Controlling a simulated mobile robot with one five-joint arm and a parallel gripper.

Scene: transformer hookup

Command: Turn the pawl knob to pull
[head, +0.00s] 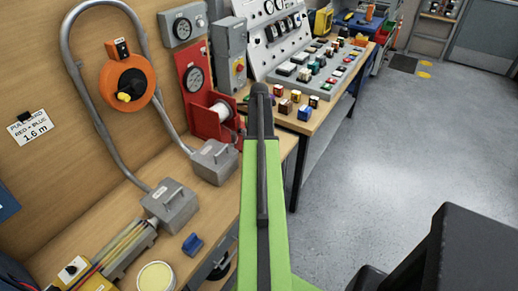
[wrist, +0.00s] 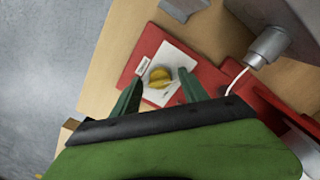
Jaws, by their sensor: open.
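In the wrist view, a yellow knob (wrist: 160,76) sits on a white plate (wrist: 178,62) on a red base (wrist: 128,70). A small white label (wrist: 142,67) lies beside it; I cannot read it. My gripper (wrist: 160,75) is open, with one dark green finger on each side of the knob in the picture. I cannot tell how far above the knob the fingertips are; nothing is seen held. In the head view, the red stand with a gauge and drum (head: 197,92) is partly behind my green arm. The knob and my fingers are hidden there.
A white line runs to a grey cylinder (wrist: 270,45) right of the base. An orange wheel (head: 127,82) with another yellow knob hangs on the wooden wall. Grey boxes (head: 171,205) and a blue block (head: 193,245) stand on the bench.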

